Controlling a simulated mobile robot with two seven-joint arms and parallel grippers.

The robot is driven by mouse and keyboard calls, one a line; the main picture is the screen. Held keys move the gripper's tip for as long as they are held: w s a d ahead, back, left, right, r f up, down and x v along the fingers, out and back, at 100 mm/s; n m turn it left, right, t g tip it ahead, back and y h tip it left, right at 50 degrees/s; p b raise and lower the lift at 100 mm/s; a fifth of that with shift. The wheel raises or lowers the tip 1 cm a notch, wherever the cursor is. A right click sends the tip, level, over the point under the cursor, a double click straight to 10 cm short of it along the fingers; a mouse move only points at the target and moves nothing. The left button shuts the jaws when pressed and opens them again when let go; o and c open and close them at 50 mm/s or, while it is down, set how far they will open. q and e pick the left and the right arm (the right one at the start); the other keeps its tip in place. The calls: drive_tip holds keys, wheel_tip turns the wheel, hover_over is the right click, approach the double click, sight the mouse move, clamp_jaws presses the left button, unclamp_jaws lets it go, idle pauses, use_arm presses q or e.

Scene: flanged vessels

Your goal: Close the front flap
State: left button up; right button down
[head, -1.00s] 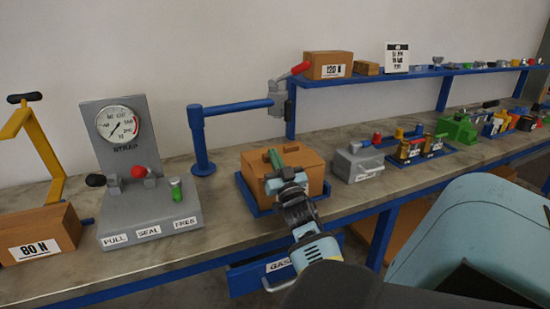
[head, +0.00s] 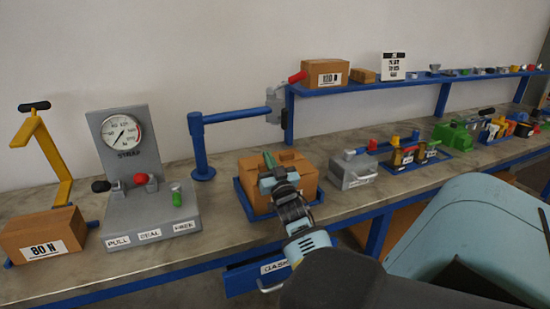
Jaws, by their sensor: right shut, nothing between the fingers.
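The brown cardboard box (head: 303,172) sits in a blue tray (head: 243,205) on the bench. My right gripper (head: 270,168) is shut and empty, in front of the box and over its front left side in the head view. A dark green piece shows just above the gripper against the box top; I cannot tell what it is. The front flap is mostly hidden behind my gripper and wrist, so its angle cannot be told. Whether the gripper touches the box is unclear. My left gripper is not in view.
A grey strap station with a gauge (head: 122,132) stands to the left, beside a box marked 80 N (head: 42,236). A blue post with an arm (head: 200,150) stands behind the box. A grey metal case (head: 352,170) stands close on its right. A blue drawer (head: 240,279) hangs below.

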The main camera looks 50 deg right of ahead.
use_arm(q)
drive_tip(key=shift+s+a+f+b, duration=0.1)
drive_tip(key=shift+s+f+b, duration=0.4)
drive_tip(key=shift+b, duration=0.15)
use_arm(e)
drive_tip(key=r+v, duration=0.2)
drive_tip(key=v, duration=0.7)
drive_tip(key=shift+s+a, duration=0.35)
drive_tip(key=shift+s, duration=0.2)
drive_tip(key=shift+f, duration=0.15)
